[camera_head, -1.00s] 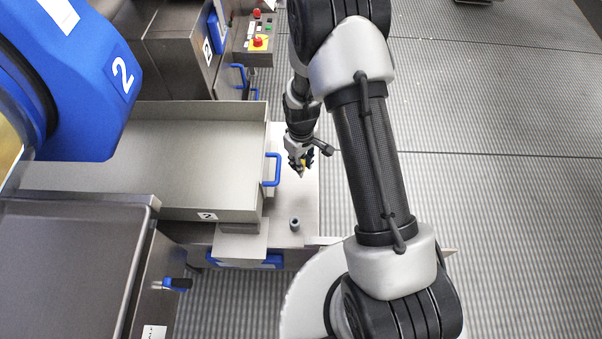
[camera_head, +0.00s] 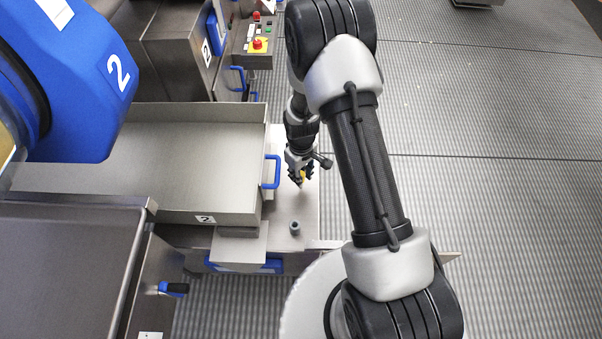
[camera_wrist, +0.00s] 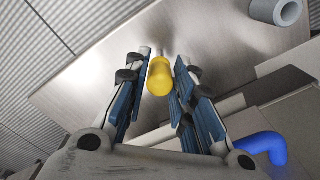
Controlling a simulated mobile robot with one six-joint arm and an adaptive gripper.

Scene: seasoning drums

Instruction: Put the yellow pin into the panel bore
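The yellow pin (camera_wrist: 158,77) is between the fingertips of my gripper (camera_wrist: 160,72) in the wrist view, with a blue-padded finger on each side. The gripper appears shut on it. In the head view, a bit of the yellow pin (camera_head: 303,177) shows at the tip of my gripper (camera_head: 300,174), above the metal panel (camera_head: 308,205). A short grey hollow collar (camera_head: 295,228), seemingly the bore, stands on the panel nearer the camera than the gripper. It also shows at the upper right of the wrist view (camera_wrist: 276,11). The pin is apart from it.
A large metal tray (camera_head: 190,213) with a blue handle (camera_head: 271,171) borders the panel on the left. A blue drum (camera_head: 75,80) marked 2 is at the upper left. A control box (camera_head: 254,45) with red buttons is beyond. Ribbed open floor (camera_head: 500,200) lies right.

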